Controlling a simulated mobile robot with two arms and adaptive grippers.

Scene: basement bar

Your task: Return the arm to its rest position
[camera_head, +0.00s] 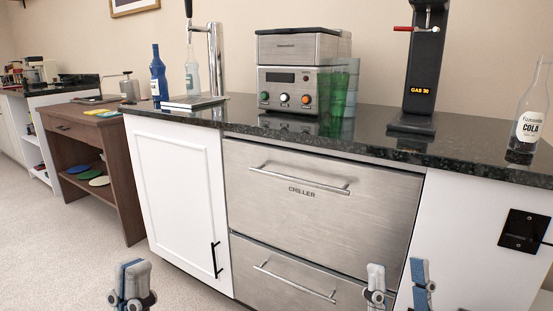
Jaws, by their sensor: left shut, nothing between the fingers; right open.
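My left gripper (131,284) shows at the bottom left of the head view, over the carpet in front of the white cabinet. Its fingers are together with nothing between them. My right gripper (398,286) shows at the bottom right, in front of the lower chiller drawer (290,278). Its two fingers stand apart and nothing is between them. Both grippers are low in the picture, below the dark countertop (375,142), and most of both arms is out of view.
The counter holds a blue bottle (158,78), a steel tap (215,60), a steel machine (290,75), green cups (338,95), a black gas stand (424,75) and a cola bottle (530,115). A wooden side table (110,150) stands left. The carpet (60,265) at lower left is clear.

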